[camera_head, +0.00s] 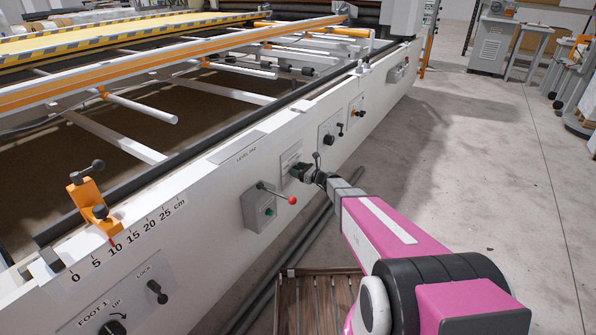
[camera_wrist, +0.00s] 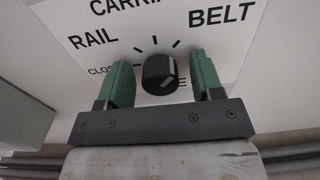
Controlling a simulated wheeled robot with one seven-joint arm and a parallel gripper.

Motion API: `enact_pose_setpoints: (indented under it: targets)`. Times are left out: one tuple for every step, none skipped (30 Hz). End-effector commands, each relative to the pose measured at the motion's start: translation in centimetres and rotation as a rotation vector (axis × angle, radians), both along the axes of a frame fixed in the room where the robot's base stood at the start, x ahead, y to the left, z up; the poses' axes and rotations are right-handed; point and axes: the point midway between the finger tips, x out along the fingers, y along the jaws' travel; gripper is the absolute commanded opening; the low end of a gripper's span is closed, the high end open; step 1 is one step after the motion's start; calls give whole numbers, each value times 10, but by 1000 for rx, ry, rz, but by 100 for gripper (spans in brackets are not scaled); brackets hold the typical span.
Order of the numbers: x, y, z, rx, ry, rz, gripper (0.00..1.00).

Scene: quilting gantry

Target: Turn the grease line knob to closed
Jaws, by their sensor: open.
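The black round knob (camera_wrist: 157,74) sits on a white label panel (camera_wrist: 230,45) in the wrist view, with a pale pointer line on its right part. Words around it read "CARRI…", "RAIL", "BELT" and a partly covered "CLOS…" at the left; another word at the lower right is mostly hidden. My gripper (camera_wrist: 160,66) is open, its two green fingers on either side of the knob with a gap visible at each side. In the head view my gripper (camera_head: 305,173) is at the white side beam, and it hides the knob there.
A grey box with a red-tipped lever (camera_head: 262,208) is fixed to the beam, left of my gripper. Another black knob (camera_head: 328,140) is farther along the beam. A slatted wooden pallet (camera_head: 315,300) lies on the floor below.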

Motion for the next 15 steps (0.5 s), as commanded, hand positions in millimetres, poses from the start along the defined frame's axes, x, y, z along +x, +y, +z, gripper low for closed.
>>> enact_pose_setpoints:
  targets:
    - [0, 0, 0, 0, 0, 0, 60]
    - [0, 0, 0, 0, 0, 0, 60]
    - [0, 0, 0, 0, 0, 0, 60]
    - [0, 0, 0, 0, 0, 0, 60]
    - [0, 0, 0, 0, 0, 0, 60]
    - [0, 0, 0, 0, 0, 0, 51]
    - [0, 0, 0, 0, 0, 0, 41]
    - [0, 0, 0, 0, 0, 0, 31]
    - [0, 0, 0, 0, 0, 0, 18]
    - [0, 0, 0, 0, 0, 0, 11]
    - [0, 0, 0, 0, 0, 0, 11]
    - [0, 0, 0, 0, 0, 0, 11]
    - [0, 0, 0, 0, 0, 1, 11]
    - [0, 0, 0, -1, -1, 1, 11]
    - [0, 0, 0, -1, -2, 1, 11]
